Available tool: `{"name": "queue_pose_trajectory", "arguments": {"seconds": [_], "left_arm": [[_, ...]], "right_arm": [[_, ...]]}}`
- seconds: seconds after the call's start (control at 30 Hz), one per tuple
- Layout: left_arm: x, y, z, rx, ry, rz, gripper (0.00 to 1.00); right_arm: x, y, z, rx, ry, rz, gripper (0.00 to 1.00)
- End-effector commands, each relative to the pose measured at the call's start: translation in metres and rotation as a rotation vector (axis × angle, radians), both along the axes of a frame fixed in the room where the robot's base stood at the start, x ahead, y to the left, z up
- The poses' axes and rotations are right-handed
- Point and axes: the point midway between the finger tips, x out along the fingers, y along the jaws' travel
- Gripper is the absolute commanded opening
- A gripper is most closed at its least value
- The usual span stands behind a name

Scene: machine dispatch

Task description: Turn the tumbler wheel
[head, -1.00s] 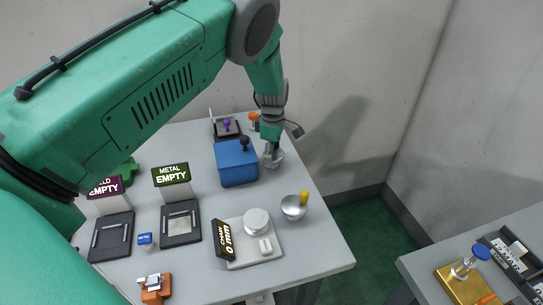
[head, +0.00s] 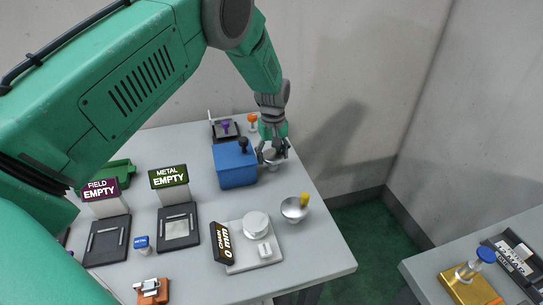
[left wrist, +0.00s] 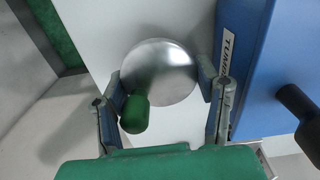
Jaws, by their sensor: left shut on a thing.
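A blue box (head: 236,171) stands toward the back of the table, with a black knob (head: 243,144) on top. In the left wrist view the box (left wrist: 252,60) carries a partly hidden label beginning "TUM", and its black knob (left wrist: 298,115) sticks out at the right. My left gripper (head: 272,153) is just right of the box. My right gripper is out of view.
A silver dish with a yellow handle (head: 293,210) stands near the table's right edge. A white scale-like plate with a dark display (head: 222,243), two dark trays with signs (head: 180,238) (head: 108,250) and an orange block (head: 152,291) occupy the front. A second table is at right.

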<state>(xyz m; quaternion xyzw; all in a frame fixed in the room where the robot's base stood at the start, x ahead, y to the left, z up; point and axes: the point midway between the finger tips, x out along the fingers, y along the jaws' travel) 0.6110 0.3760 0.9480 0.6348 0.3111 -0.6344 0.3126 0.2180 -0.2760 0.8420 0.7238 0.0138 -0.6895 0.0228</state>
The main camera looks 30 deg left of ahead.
Motion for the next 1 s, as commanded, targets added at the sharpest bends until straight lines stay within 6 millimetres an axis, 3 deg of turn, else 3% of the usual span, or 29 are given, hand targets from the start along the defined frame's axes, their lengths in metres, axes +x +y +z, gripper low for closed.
{"name": "queue_pose_trajectory", "arguments": {"seconds": [0.6,1.0], "left_arm": [[0.0004,-0.0039,0.0018,-0.006,-0.006,-0.565,0.28],[-0.0014,-0.0023,0.001,-0.006,-0.002,-0.786,0.28]], "right_arm": [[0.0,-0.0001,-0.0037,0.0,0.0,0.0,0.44],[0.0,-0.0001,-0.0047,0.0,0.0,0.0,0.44]]}}
